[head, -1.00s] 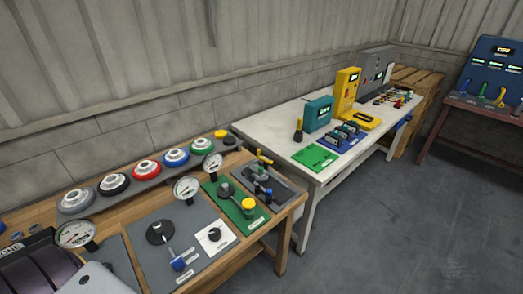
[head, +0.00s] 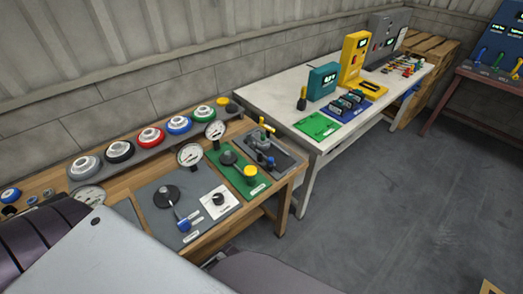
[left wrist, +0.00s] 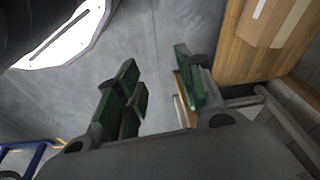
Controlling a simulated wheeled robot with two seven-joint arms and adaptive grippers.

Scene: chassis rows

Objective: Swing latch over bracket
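A dark grey panel (head: 275,158) lies at the right end of the wooden bench in the head view. It carries a small metal fixture with a yellow handle (head: 266,125) and a dark piece with a blue knob (head: 271,161). I cannot tell for sure which part is the latch and which the bracket. My left gripper (left wrist: 155,70) shows in the left wrist view with its green-padded fingers apart and nothing between them. Grey floor is behind it. The head view shows neither gripper.
A green board (head: 238,171) with a yellow knob lies left of the dark panel, beside a grey board (head: 180,230) with a lever. Gauges and coloured dials line the bench's back. A white table (head: 290,101) with devices stands beyond. Floor (head: 400,200) in front is clear.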

